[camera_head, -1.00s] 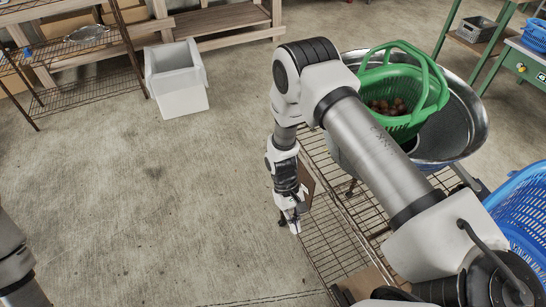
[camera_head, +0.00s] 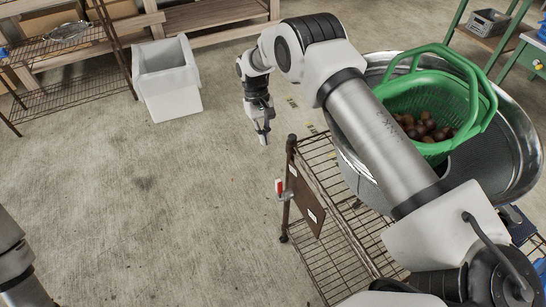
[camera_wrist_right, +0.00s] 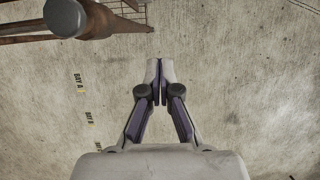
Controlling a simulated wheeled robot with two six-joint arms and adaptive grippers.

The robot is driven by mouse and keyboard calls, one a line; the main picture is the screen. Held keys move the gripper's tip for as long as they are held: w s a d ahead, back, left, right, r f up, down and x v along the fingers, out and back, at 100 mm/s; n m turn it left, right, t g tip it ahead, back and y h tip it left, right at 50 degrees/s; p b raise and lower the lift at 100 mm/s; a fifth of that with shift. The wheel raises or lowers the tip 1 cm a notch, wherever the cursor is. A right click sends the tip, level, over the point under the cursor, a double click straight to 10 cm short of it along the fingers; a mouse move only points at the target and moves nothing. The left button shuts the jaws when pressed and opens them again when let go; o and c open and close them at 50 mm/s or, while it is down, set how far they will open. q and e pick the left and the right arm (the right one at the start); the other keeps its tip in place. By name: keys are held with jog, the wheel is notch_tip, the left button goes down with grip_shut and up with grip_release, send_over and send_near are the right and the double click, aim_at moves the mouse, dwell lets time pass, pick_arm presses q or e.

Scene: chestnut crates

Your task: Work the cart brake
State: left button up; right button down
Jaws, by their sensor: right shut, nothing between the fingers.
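The wire-shelf cart (camera_head: 320,262) stands at the right in the head view, with a brown board hanging by its near corner post. A small red lever (camera_head: 280,187) on a pale bracket sits on that post and looks upright; I take it as the brake. My right gripper (camera_head: 264,138) points down over bare floor, up and left of the lever in the picture and apart from it. In the right wrist view its fingers (camera_wrist_right: 160,68) are together and empty. Part of the cart (camera_wrist_right: 125,12) shows there at the top left. My left gripper is out of view.
A green basket (camera_head: 462,92) of chestnuts sits in a large metal tub (camera_head: 522,150) by the cart. A white bin (camera_head: 172,95) stands on the floor at the upper left, near a wire rack (camera_head: 70,92). The floor left of the cart is clear.

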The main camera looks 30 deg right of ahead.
aim_at(280, 190)
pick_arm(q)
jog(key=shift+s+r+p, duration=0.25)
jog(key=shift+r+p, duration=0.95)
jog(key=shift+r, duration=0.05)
pick_arm(e)
jog(key=s+f, duration=0.7)
jog(key=f, duration=0.1)
jog(key=shift+s+a+f, duration=0.3)
jog(key=shift+a+f, duration=0.05)
jog(key=shift+f, duration=0.05)
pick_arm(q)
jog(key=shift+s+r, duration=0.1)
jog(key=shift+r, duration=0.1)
pick_arm(e)
jog(key=shift+s+r, duration=0.1)
